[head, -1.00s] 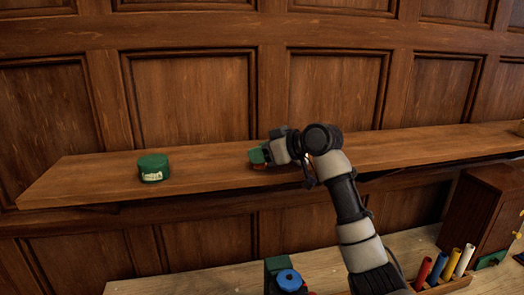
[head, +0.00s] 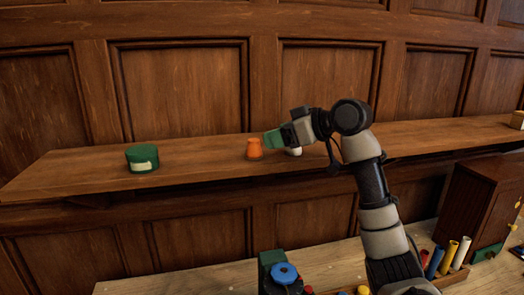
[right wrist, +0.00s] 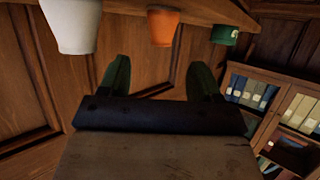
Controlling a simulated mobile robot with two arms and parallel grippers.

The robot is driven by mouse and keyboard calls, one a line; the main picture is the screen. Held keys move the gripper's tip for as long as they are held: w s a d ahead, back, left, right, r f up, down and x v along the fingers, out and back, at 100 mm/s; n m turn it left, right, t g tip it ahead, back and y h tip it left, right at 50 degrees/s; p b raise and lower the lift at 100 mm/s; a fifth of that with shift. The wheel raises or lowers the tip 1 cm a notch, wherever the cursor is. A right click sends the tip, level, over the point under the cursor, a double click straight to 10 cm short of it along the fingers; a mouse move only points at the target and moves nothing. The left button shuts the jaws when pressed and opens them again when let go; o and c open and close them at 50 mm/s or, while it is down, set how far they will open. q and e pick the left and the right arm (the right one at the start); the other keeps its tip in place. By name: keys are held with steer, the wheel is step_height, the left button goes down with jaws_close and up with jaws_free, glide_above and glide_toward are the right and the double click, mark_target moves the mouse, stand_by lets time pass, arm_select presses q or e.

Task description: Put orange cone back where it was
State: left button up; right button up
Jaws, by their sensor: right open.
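The orange cone (head: 254,148), a small blunt-topped piece, stands upright on the long wooden shelf (head: 200,164). It also shows at the top of the right wrist view (right wrist: 162,28). My right gripper (head: 271,139), with green fingers, is just right of the cone and apart from it. In the right wrist view its two fingers (right wrist: 160,78) are spread with nothing between them. A white cup-like piece (right wrist: 70,25) stands on the shelf to the right of the cone; in the head view (head: 294,151) my gripper partly hides it. My left gripper is not in view.
A green round tin with a pale label (head: 142,158) stands on the shelf, left of the cone, with bare shelf between. Panelled wall rises behind. Below, a worktop (head: 190,281) holds a blue-topped item (head: 285,275), coloured tubes (head: 447,258) and a wooden cabinet (head: 480,208).

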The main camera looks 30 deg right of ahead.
steer(key=shift+b+v, duration=0.7)
steer(key=shift+v, duration=1.65)
